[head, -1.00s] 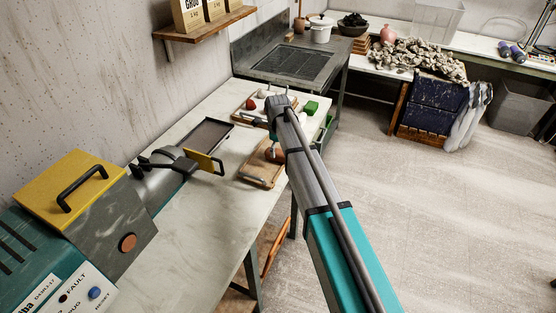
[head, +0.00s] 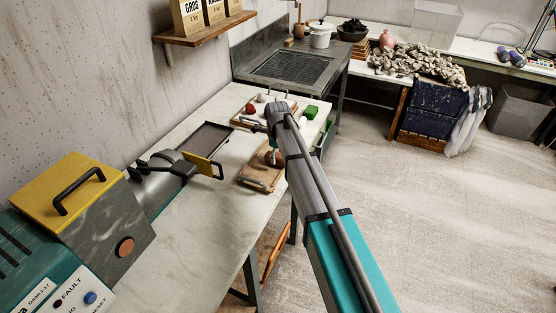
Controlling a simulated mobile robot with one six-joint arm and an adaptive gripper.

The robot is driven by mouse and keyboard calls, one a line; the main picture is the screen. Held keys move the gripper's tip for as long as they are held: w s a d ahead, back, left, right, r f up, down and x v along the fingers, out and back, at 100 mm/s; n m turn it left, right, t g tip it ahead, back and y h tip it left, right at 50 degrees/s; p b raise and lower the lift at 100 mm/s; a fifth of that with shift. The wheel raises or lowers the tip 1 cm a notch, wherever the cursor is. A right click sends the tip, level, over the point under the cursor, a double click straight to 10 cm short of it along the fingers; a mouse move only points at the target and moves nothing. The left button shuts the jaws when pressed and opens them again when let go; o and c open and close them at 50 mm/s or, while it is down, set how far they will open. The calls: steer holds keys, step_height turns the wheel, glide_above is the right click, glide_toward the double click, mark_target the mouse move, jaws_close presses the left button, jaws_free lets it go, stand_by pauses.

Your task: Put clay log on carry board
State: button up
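The wooden carry board (head: 256,181), with a metal handle at its near left end, lies on the pale table toward the right edge. A brown piece that looks like the clay log (head: 275,158) shows at the far end of the board, partly hidden by my arm. My gripper (head: 271,156) points down there, mostly hidden behind my wrist. I cannot tell if its fingers are open or shut, or if the brown piece is held or lies on the board.
Left of the board are a dark shallow tray (head: 207,138) and an extruder-like machine (head: 95,215) with a yellow plate. The near tabletop is clear.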

jaws_close()
steer(key=shift+r, duration=0.15)
step_height(320, 180, up, 2)
steer(key=shift+r+p, duration=0.1)
steer(key=shift+p, duration=1.1)
steer(key=s+d+r+p, duration=0.4)
steer(key=s+r+p, duration=0.6)
steer(key=s, duration=0.3)
steer(key=shift+s+d+r+p, duration=0.15)
steer(key=shift+s+r+p, duration=0.05)
steer(key=shift+r+p, duration=0.1)
